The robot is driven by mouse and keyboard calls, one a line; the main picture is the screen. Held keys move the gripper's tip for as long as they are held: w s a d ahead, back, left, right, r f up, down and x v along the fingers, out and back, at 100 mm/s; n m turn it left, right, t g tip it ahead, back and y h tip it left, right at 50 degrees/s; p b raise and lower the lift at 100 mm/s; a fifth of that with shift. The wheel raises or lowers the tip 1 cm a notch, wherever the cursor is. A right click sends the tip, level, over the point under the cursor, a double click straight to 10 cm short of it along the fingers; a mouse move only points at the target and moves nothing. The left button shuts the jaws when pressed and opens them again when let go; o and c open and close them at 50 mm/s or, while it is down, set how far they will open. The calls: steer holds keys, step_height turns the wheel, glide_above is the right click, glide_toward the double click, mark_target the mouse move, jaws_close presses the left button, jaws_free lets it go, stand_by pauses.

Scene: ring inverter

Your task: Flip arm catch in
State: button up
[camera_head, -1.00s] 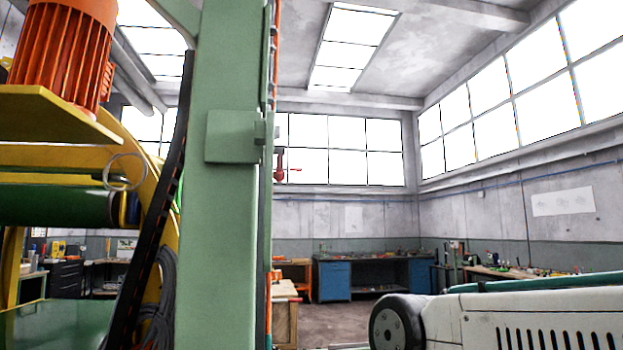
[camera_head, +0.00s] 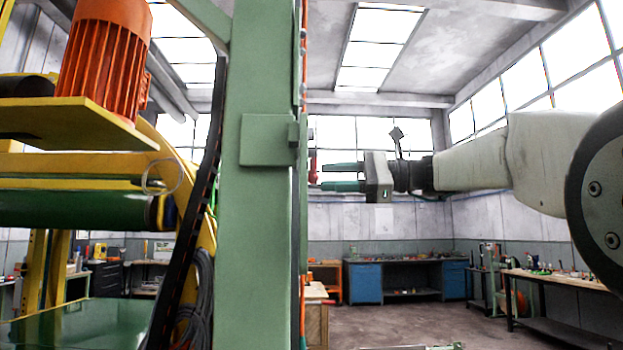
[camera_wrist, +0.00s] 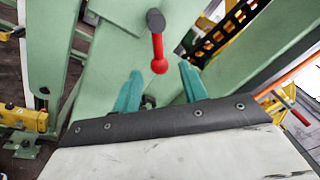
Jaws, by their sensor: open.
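A red lever with a ball tip and a dark round pivot (camera_wrist: 157,45) sits on the green machine frame in the wrist view. It looks like the arm catch. In the head view only a red bit (camera_head: 312,168) of it shows past the green column's edge. My gripper (camera_head: 342,177) is open, with teal fingers pointing left toward the column. In the wrist view my gripper (camera_wrist: 161,88) has one finger on each side of the line of the lever, whose ball tip lies just beyond the fingertips. Nothing is between the fingers.
A tall green column (camera_head: 256,200) with a flat plate stands left of my gripper. An orange motor (camera_head: 105,62) on a yellow bracket is further left. A second red handle (camera_wrist: 300,117) shows at the wrist view's right. Blue workbenches (camera_head: 364,282) stand behind; the floor between is clear.

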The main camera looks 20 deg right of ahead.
mark_target(314, 180)
steer(key=shift+x, duration=2.3)
jaws_close()
steer(key=c, duration=0.9)
jaws_free()
steer(key=shift+s+f+m, duration=0.1)
steer(key=shift+s+m, duration=0.05)
steer(key=shift+m, duration=0.15)
steer(key=m, duration=0.1)
steer(key=s+m, duration=0.1)
steer(key=m, duration=0.1)
steer(key=shift+s+a+f, duration=0.2)
steer(key=shift+a+f, duration=0.05)
steer(key=shift+f, duration=0.1)
steer(key=shift+s+a+f+m+g+h, duration=0.15)
steer(key=shift+s+m+g, duration=0.1)
steer(key=shift+m, duration=0.35)
steer(key=shift+s+r+m+g+h, duration=0.15)
steer(key=shift+s+m, duration=0.15)
steer(key=shift+m, duration=0.3)
steer(key=shift+s+a+f+m+g+h, duration=0.15)
steer(key=shift+s+m+g, duration=0.1)
steer(key=shift+m, duration=0.35)
